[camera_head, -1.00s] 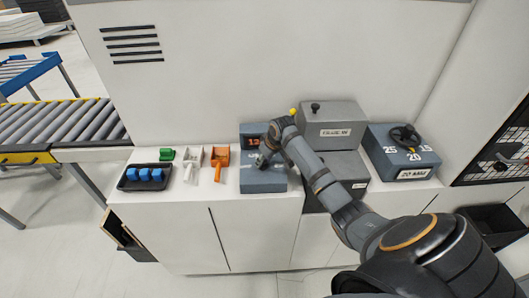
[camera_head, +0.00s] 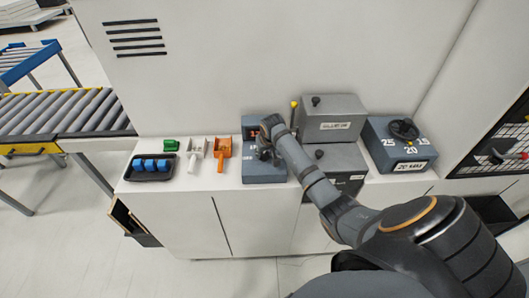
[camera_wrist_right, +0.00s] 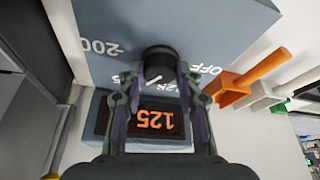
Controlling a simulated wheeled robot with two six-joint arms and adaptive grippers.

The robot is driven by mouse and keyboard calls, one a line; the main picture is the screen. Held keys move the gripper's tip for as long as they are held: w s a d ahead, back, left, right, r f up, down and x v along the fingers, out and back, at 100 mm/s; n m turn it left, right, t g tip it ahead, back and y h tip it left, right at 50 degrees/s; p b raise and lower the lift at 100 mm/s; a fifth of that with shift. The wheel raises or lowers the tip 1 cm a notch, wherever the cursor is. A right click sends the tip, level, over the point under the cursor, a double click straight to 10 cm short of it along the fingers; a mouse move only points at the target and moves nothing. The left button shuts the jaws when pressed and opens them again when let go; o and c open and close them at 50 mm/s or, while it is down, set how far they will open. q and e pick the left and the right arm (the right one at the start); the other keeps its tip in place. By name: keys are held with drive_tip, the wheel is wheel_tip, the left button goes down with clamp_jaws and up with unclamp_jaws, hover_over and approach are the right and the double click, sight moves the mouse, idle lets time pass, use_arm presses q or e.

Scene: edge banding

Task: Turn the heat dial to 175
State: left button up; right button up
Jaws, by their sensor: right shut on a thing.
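The heat unit is a blue-grey box (camera_head: 264,176) on the white counter, left of my right forearm. My right gripper (camera_head: 265,151) is over it and hides most of the dial. In the right wrist view the gripper (camera_wrist_right: 160,75) is shut on the dark round heat dial (camera_wrist_right: 159,58), a finger on each side. White marks around the dial include 200 and OFF; others are partly covered by the fingers. The unit's display (camera_wrist_right: 150,122) shows 125 in orange digits, upside down in that view. My left gripper is not in view.
A black tray with blue pieces (camera_head: 152,166), a green piece (camera_head: 171,145), a white scoop-like piece (camera_head: 195,149) and an orange one (camera_head: 222,150) lie left of the unit. Grey boxes (camera_head: 332,122) stand right, beside another dial box (camera_head: 399,150) marked 25, 20, 15.

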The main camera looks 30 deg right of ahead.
drive_tip(key=o, duration=1.2)
drive_tip(key=shift+c, duration=0.2)
drive_tip(key=shift+r, duration=0.25)
drive_tip(key=v, duration=1.1)
drive_tip(key=shift+s+r, duration=0.2)
drive_tip(key=shift+a, duration=0.1)
